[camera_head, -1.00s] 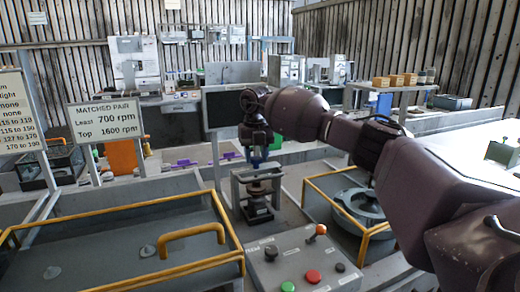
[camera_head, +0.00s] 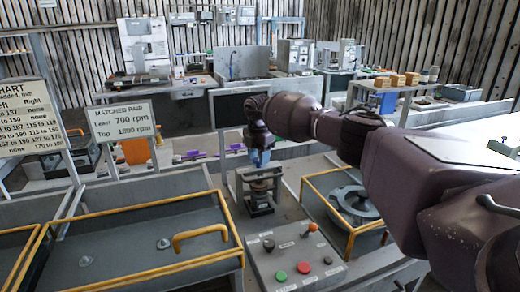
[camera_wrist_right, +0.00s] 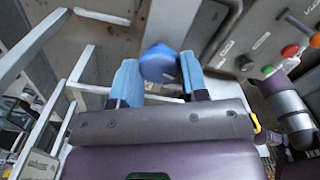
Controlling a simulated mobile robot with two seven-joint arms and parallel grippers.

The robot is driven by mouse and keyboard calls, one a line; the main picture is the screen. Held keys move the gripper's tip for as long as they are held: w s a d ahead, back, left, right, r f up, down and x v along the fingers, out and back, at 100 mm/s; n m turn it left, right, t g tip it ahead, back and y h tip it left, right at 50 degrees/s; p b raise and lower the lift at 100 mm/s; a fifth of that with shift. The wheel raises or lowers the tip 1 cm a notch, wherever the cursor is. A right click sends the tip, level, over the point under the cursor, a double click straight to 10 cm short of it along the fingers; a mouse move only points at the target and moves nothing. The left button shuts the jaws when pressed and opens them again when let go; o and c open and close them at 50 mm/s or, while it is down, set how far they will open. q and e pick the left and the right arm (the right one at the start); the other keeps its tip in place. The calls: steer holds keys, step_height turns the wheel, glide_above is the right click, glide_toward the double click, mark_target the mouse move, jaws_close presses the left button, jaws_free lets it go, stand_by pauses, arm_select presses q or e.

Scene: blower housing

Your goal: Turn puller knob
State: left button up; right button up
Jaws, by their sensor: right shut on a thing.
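The puller knob (camera_wrist_right: 158,63) is blue and rounded and sits between the two blue fingertips of my right gripper (camera_wrist_right: 160,75) in the right wrist view. The fingers are shut on it. In the head view my right gripper (camera_head: 260,155) points down over the top of the grey puller frame (camera_head: 259,190), which stands on the bench; the knob is hard to tell from the blue fingers there. My left gripper is not in view.
A control panel (camera_head: 290,255) with a red button, a green button, dark knobs and an orange-tipped lever is in front. A yellow-railed tray (camera_head: 140,225) is left; a yellow-railed bay with a round grey housing (camera_head: 355,204) is right. Signs (camera_head: 123,120) stand behind left.

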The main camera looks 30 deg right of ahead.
steer(key=shift+r+m+p, duration=0.15)
steer(key=shift+m+p, duration=0.45)
steer(key=shift+m, duration=0.2)
steer(key=shift+m+p, duration=0.5)
steer(key=shift+m, duration=0.1)
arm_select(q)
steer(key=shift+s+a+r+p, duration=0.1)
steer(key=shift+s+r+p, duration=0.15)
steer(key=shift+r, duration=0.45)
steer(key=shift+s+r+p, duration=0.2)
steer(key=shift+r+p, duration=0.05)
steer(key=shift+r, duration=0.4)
arm_select(e)
steer(key=shift+m, duration=0.8)
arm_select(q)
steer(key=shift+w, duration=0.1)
arm_select(e)
steer(key=o, duration=0.9)
steer(key=shift+o, duration=0.2)
arm_select(q)
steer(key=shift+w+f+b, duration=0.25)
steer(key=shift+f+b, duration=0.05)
steer(key=shift+b, duration=0.45)
arm_select(e)
step_height(320, 180, up, 11)
steer(key=shift+f, duration=0.2)
steer(key=shift+s+f, duration=0.1)
